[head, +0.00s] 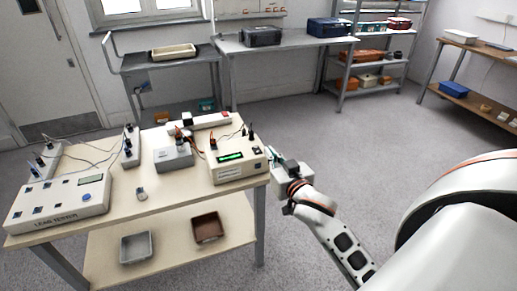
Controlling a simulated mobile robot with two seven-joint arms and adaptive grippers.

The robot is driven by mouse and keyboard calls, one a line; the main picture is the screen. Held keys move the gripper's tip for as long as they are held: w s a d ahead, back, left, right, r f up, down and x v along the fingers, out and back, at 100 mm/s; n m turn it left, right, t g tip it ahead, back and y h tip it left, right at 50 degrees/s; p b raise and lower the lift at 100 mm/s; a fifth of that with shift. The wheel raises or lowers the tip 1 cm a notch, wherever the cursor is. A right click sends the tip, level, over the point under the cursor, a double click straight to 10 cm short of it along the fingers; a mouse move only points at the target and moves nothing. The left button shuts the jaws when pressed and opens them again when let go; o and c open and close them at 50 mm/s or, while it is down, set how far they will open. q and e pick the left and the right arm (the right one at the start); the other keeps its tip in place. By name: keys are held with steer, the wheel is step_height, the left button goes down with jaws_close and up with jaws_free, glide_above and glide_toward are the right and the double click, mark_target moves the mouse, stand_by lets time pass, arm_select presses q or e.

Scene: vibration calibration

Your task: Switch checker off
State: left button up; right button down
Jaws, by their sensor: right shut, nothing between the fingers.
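A cream instrument box with a lit green display (231,157) stands at the right end of the cream-topped table (140,218). It may be the checker, but its label is too small to read. Dark plugs or knobs stand on its top, and an orange lead runs to it. My right gripper (272,156) is shut and empty, close to the box's right end. I cannot tell whether it touches the box. Any power switch there is too small to make out or hidden by the gripper. My left gripper is not in view.
A larger leak tester (60,205) with buttons stands at the table's left. Two trays, grey (136,247) and brown (207,228), sit on the lower shelf. The floor (365,150) behind my right arm is clear.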

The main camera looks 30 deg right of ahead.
steer(key=b, duration=0.1)
glide_above(258, 152)
steer(key=shift+s+f, duration=0.3)
steer(key=shift+f, duration=0.4)
step_height(258, 152, down, 3)
steer(key=shift+r+b, duration=0.1)
steer(key=shift+b, duration=0.45)
steer(key=shift+w+f, duration=0.15)
steer(key=shift+f, duration=0.4)
steer(key=shift+w, duration=0.1)
steer(key=shift+f, duration=0.15)
steer(key=r+p, duration=0.4)
steer(key=shift+w+d+r, duration=0.1)
steer(key=shift+w+r, duration=0.15)
steer(key=shift+r, duration=0.1)
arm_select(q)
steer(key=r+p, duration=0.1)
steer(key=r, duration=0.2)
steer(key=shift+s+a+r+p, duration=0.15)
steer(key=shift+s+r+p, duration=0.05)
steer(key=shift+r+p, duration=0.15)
arm_select(e)
steer(key=r+v, duration=0.2)
steer(key=v, duration=0.7)
steer(key=shift+s, duration=0.25)
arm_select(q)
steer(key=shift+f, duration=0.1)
